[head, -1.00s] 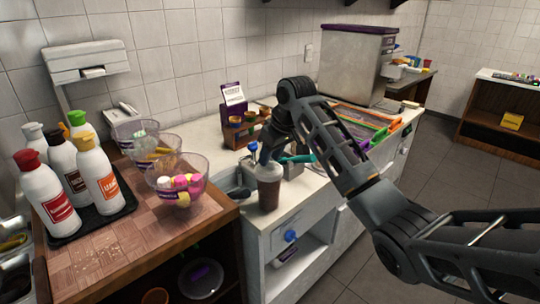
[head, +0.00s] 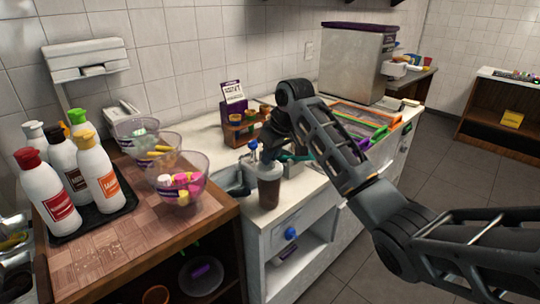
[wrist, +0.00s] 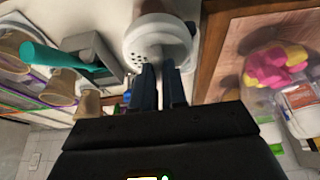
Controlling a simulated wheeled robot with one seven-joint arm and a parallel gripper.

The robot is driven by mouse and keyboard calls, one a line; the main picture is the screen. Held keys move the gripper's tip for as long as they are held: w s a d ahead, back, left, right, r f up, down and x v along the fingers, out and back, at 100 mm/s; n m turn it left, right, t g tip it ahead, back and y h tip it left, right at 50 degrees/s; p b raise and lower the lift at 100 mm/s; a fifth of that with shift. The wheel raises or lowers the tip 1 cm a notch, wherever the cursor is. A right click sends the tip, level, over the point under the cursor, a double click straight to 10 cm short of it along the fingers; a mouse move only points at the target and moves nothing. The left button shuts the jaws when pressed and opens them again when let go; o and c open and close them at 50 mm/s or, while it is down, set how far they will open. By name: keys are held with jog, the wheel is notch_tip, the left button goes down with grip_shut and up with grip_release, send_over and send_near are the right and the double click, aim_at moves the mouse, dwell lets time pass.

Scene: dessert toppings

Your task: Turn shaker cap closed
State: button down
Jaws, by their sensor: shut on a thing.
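The shaker (head: 269,187) stands upright near the front edge of the white counter in the head view. It has a brown lower part and a paler top. Its round white cap (wrist: 143,38) with small holes shows at the top of the wrist view. My gripper (wrist: 162,70) is shut on the cap's rim, with its two dark fingers close together there. In the head view the end of my arm comes down behind the shaker, and the fingertips are hard to make out.
A teal-handled tool (wrist: 60,60) lies nearby. Clear bowls of toppings (head: 181,178) and several sauce bottles on a black tray (head: 92,222) stand on the wooden counter at left.

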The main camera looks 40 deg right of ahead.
jog(key=shift+m, duration=0.3)
jog(key=m, duration=0.1)
jog(key=m+h, duration=0.1)
jog(key=m, duration=0.1)
jog(key=shift+a+m+h, duration=0.2)
jog(key=shift+m+h, duration=0.1)
jog(key=m+g+h, duration=0.1)
jog(key=m, duration=0.3)
jog(key=shift+w+m, duration=0.1)
jog(key=shift+m, duration=0.2)
jog(key=m, duration=0.2)
jog(key=m+g+h, duration=0.1)
jog(key=m, duration=0.1)
jog(key=shift+a+m+g, duration=0.1)
jog(key=shift+m+g, duration=0.2)
jog(key=shift+w+m+g+h, duration=0.15)
jog(key=shift+m+g, duration=0.3)
jog(key=shift+m, duration=0.65)
jog(key=shift+s+m+g+h, duration=0.1)
jog(key=shift+m+g+h, duration=0.25)
jog(key=shift+m, duration=0.75)
jog(key=c, duration=1.2)
grip_release()
jog(key=shift+o, duration=0.2)
